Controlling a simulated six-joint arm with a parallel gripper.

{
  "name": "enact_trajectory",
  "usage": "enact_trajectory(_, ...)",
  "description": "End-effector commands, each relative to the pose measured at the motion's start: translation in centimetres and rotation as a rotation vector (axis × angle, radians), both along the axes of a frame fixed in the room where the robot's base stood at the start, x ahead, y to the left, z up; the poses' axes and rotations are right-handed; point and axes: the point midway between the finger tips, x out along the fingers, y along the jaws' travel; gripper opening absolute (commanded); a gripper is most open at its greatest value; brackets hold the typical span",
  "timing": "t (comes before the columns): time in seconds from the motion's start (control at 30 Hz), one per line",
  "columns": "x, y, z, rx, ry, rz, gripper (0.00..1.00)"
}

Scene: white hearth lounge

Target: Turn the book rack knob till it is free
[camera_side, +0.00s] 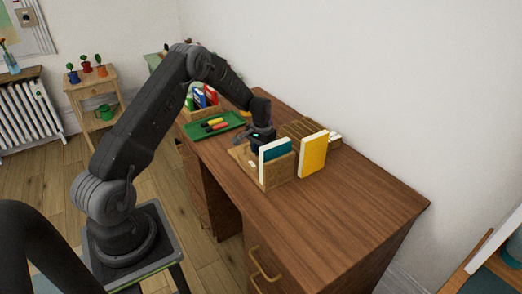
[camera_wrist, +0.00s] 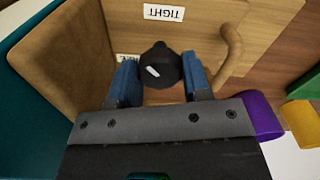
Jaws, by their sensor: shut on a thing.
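The book rack (camera_side: 275,178) is wooden and stands on the desk, with a teal-and-white book (camera_side: 275,149) in it. A second label (camera_wrist: 128,58) is mostly hidden by the left finger. In the side view my gripper (camera_side: 262,138) is at the rack's far side and hides the knob.
A yellow book (camera_side: 312,155) stands right of the rack. A green tray (camera_side: 228,122) with colored items lies behind it. In the wrist view a curved wooden piece (camera_wrist: 232,48) is close to the right finger, and a wooden panel (camera_wrist: 65,55) is at left. The desk's near right (camera_side: 350,205) is clear.

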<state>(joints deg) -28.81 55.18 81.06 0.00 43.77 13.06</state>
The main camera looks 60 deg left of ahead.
Motion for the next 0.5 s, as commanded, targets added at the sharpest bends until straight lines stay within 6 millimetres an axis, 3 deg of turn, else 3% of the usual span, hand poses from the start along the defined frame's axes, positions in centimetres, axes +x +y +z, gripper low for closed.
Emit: enact_trajectory(0.5,0.02,0.01,0.05,0.000,-0.001,0.047,0.20)
